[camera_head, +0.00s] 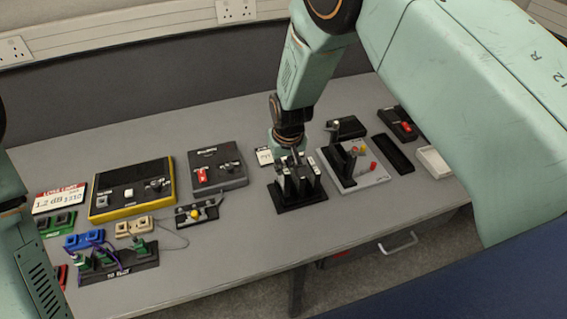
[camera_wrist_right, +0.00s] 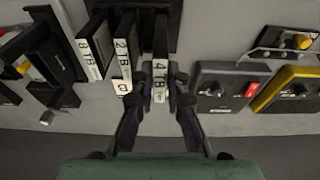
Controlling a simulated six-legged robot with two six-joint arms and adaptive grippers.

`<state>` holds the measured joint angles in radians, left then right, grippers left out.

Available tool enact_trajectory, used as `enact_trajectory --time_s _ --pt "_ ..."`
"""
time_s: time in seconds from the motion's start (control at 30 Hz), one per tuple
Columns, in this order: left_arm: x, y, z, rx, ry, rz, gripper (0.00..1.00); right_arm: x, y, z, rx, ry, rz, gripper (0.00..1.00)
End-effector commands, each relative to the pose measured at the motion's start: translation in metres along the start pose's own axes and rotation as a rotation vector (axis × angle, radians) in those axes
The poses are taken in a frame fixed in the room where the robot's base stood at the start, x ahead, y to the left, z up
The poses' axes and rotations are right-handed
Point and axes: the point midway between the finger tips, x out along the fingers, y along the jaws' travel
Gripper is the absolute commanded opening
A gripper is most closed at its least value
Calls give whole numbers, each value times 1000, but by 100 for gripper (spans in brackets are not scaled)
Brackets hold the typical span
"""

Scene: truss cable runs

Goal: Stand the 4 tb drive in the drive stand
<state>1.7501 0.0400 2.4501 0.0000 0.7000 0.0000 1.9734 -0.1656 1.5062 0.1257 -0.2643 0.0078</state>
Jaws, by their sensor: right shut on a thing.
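The 4 TB drive (camera_wrist_right: 160,80) is a thin dark block with a white label in the right wrist view. My right gripper (camera_wrist_right: 161,92) is shut on it, one finger on each side. The black drive stand (camera_head: 302,207) is on the bench, below my right gripper (camera_head: 290,157) in the head view. The drive is upright over or in the stand's left slot; whether it touches the slot floor is hidden. The 2 TB drive (camera_wrist_right: 124,50) and 8 TB drive (camera_wrist_right: 96,50) stand beside it. My left gripper is not in view.
A grey board with coloured knobs (camera_head: 362,178) is close right of the stand. A dark box with a red switch (camera_head: 218,168) and a yellow-edged box (camera_head: 132,190) are to the left. The bench front below the stand is clear.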

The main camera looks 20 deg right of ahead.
Motion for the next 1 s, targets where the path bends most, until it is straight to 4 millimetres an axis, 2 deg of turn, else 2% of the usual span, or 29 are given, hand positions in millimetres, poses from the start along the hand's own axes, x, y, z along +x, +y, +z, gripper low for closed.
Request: enact_trajectory --time_s 1.0 --pt "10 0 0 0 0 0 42 12 0 1 0 1 0 0"
